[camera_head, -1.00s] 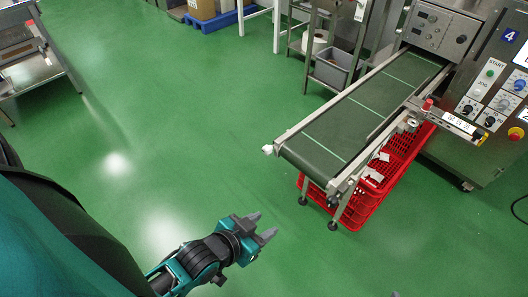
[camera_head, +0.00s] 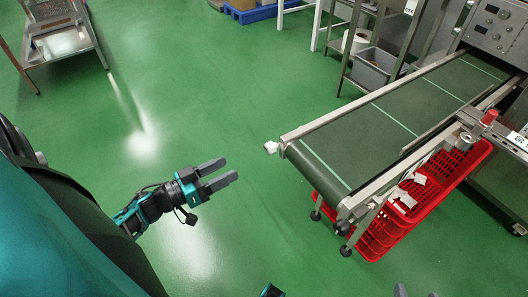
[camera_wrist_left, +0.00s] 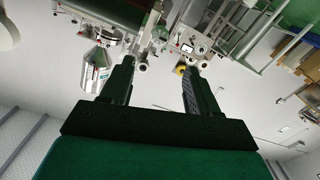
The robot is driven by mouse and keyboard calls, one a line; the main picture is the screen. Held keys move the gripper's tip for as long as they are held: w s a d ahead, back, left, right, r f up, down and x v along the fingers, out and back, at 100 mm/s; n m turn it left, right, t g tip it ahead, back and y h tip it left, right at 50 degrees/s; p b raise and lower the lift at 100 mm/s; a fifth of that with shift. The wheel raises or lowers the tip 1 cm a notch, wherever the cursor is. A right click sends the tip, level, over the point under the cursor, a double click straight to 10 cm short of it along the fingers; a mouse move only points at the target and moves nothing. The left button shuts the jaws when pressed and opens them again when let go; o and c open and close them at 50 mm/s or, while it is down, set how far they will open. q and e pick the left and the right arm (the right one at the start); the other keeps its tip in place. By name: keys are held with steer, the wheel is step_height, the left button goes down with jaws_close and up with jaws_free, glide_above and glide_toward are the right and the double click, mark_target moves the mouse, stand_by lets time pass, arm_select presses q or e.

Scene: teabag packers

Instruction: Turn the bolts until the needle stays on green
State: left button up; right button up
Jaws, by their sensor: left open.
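The conveyor (camera_head: 380,120) slopes from the right toward the middle, with a dark green belt and metal side rails. A pale knob or bolt head (camera_head: 271,147) sits at its near left end. A silver fitting (camera_head: 347,204) is at its near right corner. I cannot make out a needle or green zone. My left gripper (camera_head: 226,171) is open and empty over the floor, left of the conveyor end and apart from it. In the left wrist view its fingers (camera_wrist_left: 154,82) are apart with nothing between them. Grey tips (camera_head: 416,293), probably my right gripper, show at the bottom edge.
A red crate (camera_head: 430,203) stands under the conveyor. A control panel (camera_head: 497,27) is cut off at the upper right. A metal table (camera_head: 60,42) stands at the upper left, and a rack with a grey bin (camera_head: 373,67) behind. Green floor is clear between.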

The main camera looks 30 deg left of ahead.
mark_target(267, 149)
arm_select(q)
steer(key=b+x, duration=0.2)
steer(key=x, duration=0.8)
steer(key=shift+w+d, duration=0.2)
steer(key=shift+w, duration=0.15)
steer(key=shift+w+d, duration=0.25)
steer(key=shift+w, duration=0.4)
steer(key=c, duration=1)
steer(key=shift+c, duration=0.2)
steer(key=shift+m, duration=0.3)
